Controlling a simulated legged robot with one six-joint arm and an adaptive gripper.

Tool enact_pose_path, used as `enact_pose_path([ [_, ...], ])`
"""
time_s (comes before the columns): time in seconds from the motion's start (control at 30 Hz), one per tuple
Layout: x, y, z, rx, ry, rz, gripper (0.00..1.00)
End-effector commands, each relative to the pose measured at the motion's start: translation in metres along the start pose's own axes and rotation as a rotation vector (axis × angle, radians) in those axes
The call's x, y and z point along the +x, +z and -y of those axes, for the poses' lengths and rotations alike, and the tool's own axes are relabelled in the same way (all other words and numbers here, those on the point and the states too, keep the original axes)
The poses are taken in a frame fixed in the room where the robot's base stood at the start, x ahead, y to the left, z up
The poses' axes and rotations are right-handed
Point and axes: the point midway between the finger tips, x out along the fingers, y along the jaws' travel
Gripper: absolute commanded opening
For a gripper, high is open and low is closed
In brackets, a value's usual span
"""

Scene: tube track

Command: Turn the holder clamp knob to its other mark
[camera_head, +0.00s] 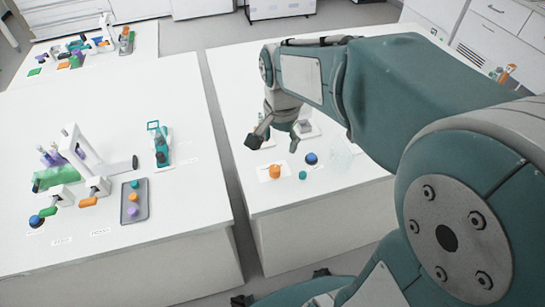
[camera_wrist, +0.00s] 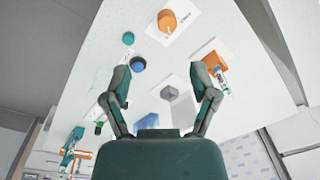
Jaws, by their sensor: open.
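An orange round knob (camera_head: 275,171) sits on a white marked card on the right table. It shows at the top of the wrist view (camera_wrist: 167,21) with a pale pointer line. I take it for the clamp knob but cannot read its marks. An orange holder-like piece (camera_wrist: 212,60) with a clear tube stands on another card at the right of the wrist view; my gripper mostly hides that spot in the head view. My gripper (camera_head: 275,143) is open and empty above the table, fingers wide apart (camera_wrist: 162,80), touching neither the knob nor the holder.
A teal cap (camera_head: 302,175) and a blue cap (camera_head: 311,158) stand right of the orange knob. A grey block (camera_wrist: 169,92) lies between my fingers' outlines. The left table holds a white stand (camera_head: 85,155) and a grey tray (camera_head: 146,187). A gap separates the tables.

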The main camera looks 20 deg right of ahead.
Motion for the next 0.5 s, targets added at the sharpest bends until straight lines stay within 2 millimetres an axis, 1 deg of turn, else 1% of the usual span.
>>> enact_pose_path([
  [0.03,0.008,-0.004,0.006,0.041,0.020,0.017,0.76],
  [0.07,0.012,-0.006,0.008,0.065,0.030,0.025,0.76],
  [0.2,0.021,-0.012,0.014,0.132,0.053,0.044,0.76],
  [0.37,0.032,-0.013,0.013,0.141,0.056,0.047,0.76],
  [0.5,0.055,-0.012,0.011,0.141,0.058,0.049,0.76],
])
